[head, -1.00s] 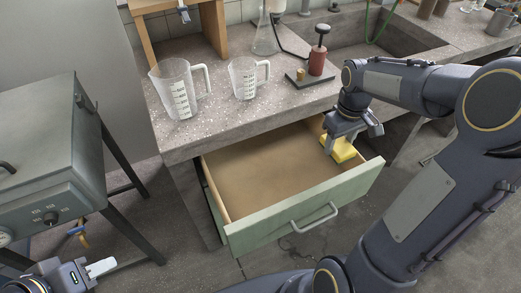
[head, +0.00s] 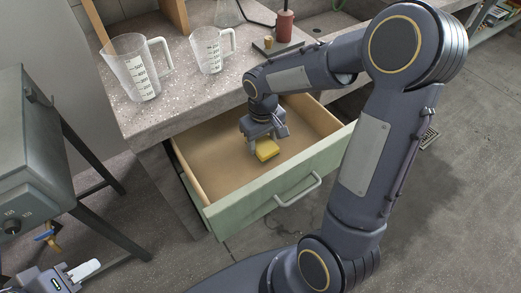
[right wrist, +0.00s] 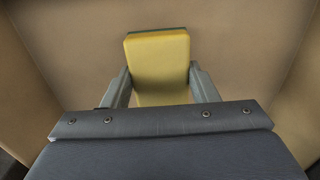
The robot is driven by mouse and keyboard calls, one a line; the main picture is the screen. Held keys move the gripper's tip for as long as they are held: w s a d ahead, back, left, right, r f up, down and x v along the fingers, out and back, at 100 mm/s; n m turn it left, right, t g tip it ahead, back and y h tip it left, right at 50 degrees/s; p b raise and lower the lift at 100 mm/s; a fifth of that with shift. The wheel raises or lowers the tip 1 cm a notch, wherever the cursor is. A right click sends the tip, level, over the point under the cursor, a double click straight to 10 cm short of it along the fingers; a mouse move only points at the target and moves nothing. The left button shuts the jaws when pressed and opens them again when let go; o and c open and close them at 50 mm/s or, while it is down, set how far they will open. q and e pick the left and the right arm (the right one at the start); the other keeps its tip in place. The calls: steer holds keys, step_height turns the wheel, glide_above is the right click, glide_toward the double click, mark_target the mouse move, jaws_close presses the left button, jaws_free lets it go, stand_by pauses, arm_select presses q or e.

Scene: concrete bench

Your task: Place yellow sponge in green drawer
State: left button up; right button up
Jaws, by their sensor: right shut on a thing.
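The yellow sponge (head: 268,149) has a dark green layer along one edge and is inside the open green drawer (head: 290,190), above its floor or touching it; I cannot tell which. My right gripper (head: 258,147) reaches down into the drawer and is shut on the sponge. In the right wrist view the sponge (right wrist: 160,68) sits between the two grey fingers (right wrist: 160,88), with the drawer's tan floor behind it. My left gripper (head: 85,270) is at the lower left, away from the drawer, and its finger gap is not clear.
Two measuring jugs (head: 138,70) (head: 210,52) stand on the concrete bench (head: 190,90) above the drawer. A red-handled tool (head: 284,27) stands on a dark base behind my right arm. A grey metal cabinet (head: 30,140) is at the left. The drawer's left part is empty.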

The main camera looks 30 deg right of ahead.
mark_target(260, 150)
steer(key=shift+w+a+f+b, duration=0.15)
steer(key=shift+f+b, duration=0.1)
steer(key=shift+f, duration=0.7)
steer(key=shift+s+a+f+b, duration=0.15)
steer(key=shift+f+b, duration=0.1)
steer(key=shift+f, duration=0.65)
steer(key=shift+f, duration=0.1)
steer(key=o, duration=0.9)
steer(key=shift+w, duration=0.1)
steer(key=shift+o, duration=0.2)
